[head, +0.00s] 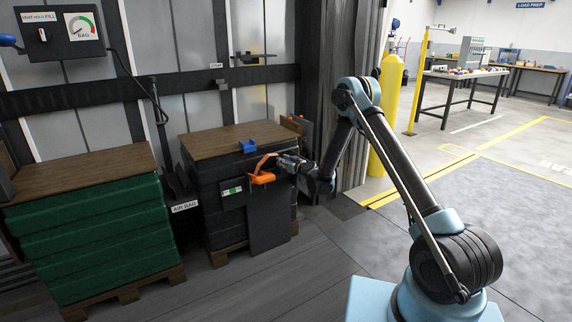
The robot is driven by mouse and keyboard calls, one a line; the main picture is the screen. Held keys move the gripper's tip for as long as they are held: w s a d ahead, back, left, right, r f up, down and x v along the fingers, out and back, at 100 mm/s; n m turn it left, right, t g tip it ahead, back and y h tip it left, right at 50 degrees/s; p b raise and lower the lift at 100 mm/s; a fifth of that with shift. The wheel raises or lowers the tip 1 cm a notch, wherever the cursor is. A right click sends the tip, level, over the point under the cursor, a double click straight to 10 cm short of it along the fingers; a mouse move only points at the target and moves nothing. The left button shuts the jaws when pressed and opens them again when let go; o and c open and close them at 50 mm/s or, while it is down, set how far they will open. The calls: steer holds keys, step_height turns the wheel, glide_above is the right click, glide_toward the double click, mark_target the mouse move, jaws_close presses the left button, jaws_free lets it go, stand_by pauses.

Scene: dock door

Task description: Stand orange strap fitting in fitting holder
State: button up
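My gripper comes in from the right, close beside the orange piece. Whether it touches or grips the piece is too small to tell, and so is the gap between its fingers. A small blue block (247,146) with a notched shape sits on the stack's brown top; I cannot tell whether it is the fitting holder.
The dark stack (228,140) stands on a pallet against the wall. A green crate stack (90,230) stands at the left, with a black air bag hose and sign (184,206) between them. A yellow post (387,110) stands behind my arm. The floor in front is clear.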

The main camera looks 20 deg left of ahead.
steer(key=o, duration=0.4)
steer(key=shift+o, duration=0.2)
steer(key=v, duration=1.2)
steer(key=shift+d+r, duration=0.1)
